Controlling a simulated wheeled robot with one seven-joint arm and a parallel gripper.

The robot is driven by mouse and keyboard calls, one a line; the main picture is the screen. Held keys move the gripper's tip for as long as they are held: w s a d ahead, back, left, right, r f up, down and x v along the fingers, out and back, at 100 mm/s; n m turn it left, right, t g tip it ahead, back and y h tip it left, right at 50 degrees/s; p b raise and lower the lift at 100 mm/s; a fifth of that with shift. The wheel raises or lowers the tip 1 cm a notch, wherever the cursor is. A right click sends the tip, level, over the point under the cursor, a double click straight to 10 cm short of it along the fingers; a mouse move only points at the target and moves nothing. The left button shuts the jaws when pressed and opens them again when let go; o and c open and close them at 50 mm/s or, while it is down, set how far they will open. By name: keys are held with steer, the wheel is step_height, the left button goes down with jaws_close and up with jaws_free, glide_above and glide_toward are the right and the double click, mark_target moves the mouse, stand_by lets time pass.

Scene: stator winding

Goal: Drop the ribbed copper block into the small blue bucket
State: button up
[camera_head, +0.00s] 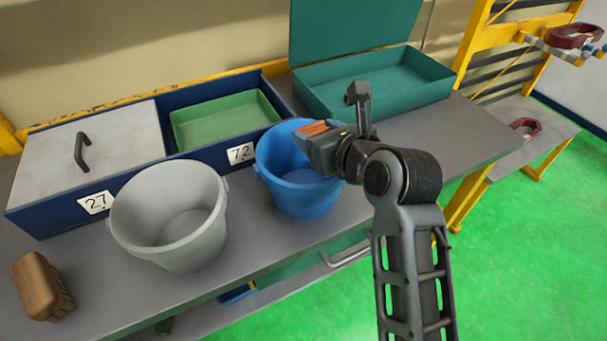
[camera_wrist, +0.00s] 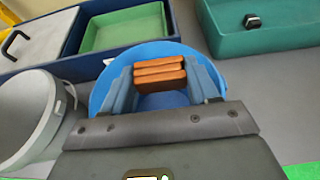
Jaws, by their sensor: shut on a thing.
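The ribbed copper block (camera_wrist: 160,73) is held between the two fingers of my gripper (camera_wrist: 163,88), which is shut on it. In the head view the block (camera_head: 315,128) shows as a small copper-orange piece at the end of my gripper (camera_head: 318,140). The small blue bucket (camera_head: 297,203) stands upright on the bench, and my gripper is over its right part. In the wrist view the blue bucket (camera_wrist: 100,92) lies behind the block, with its blue inside showing below and around it. My gripper hides part of the bucket's rim and inside.
A grey-white bucket (camera_head: 170,225) stands left of the blue one. A brush (camera_head: 40,287) lies at the far left. Behind are a dark blue case (camera_head: 190,145) with a green tray (camera_head: 222,120) and an open teal box (camera_head: 395,97). Bare bench (camera_head: 465,130) lies to the right.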

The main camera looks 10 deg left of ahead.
steer(key=shift+f+b, duration=0.5)
steer(key=shift+f, duration=0.25)
steer(key=o, duration=1.4)
steer(key=shift+c, duration=0.2)
steer(key=shift+f, duration=0.1)
steer(key=v, duration=0.8)
steer(key=shift+b, duration=0.4)
